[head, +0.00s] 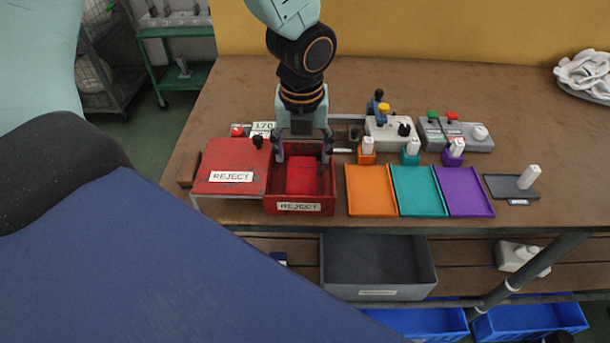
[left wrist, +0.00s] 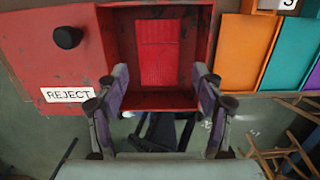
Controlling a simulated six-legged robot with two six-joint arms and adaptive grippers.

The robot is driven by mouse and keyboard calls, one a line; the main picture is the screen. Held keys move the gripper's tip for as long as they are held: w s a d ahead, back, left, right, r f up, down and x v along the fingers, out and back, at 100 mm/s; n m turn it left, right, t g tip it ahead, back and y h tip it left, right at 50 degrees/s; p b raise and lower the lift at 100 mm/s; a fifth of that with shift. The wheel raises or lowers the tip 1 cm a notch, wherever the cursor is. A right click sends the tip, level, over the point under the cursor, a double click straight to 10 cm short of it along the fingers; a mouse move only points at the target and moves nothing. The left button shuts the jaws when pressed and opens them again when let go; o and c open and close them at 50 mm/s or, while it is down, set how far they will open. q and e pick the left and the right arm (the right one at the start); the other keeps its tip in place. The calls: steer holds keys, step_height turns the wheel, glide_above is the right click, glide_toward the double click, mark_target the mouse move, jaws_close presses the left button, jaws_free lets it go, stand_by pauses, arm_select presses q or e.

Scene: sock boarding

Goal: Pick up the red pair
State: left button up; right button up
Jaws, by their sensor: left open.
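The red pair (head: 305,178) lies flat inside an open red bin labelled REJECT (head: 299,208). In the left wrist view the red pair (left wrist: 158,55) shows as a bright red, flat rectangle within the bin's darker red walls (left wrist: 150,101). My left gripper (head: 303,152) is open and empty above the back part of this bin, fingers pointing down. In the left wrist view its two fingers (left wrist: 160,78) stand apart, to either side of the red pair's line. Whether they reach below the rim I cannot tell. My right gripper is not in view.
A red REJECT box with a closed top (head: 232,160) adjoins the bin on the left. Orange (head: 371,190), teal (head: 417,190) and purple (head: 464,190) trays lie to the right, with control boxes (head: 390,132) behind. A grey bin (head: 378,262) sits below the table edge.

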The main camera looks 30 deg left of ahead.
mark_target(302, 176)
arm_select(q)
steer(key=shift+s+f, duration=0.1)
steer(key=shift+f, duration=0.55)
steer(key=shift+s+d+f+b, duration=0.2)
steer(key=shift+d+f+b, duration=0.15)
steer(key=shift+b, duration=0.1)
steer(key=f+b, duration=0.1)
steer(key=f, duration=0.1)
steer(key=a+f+b, duration=0.1)
steer(key=f, duration=0.1)
steer(key=shift+w+f, duration=0.1)
steer(key=shift+f, duration=0.2)
steer(key=shift+d+f, duration=0.1)
steer(key=shift+d, duration=0.15)
steer(key=c, duration=0.9)
steer(key=shift+c, duration=0.2)
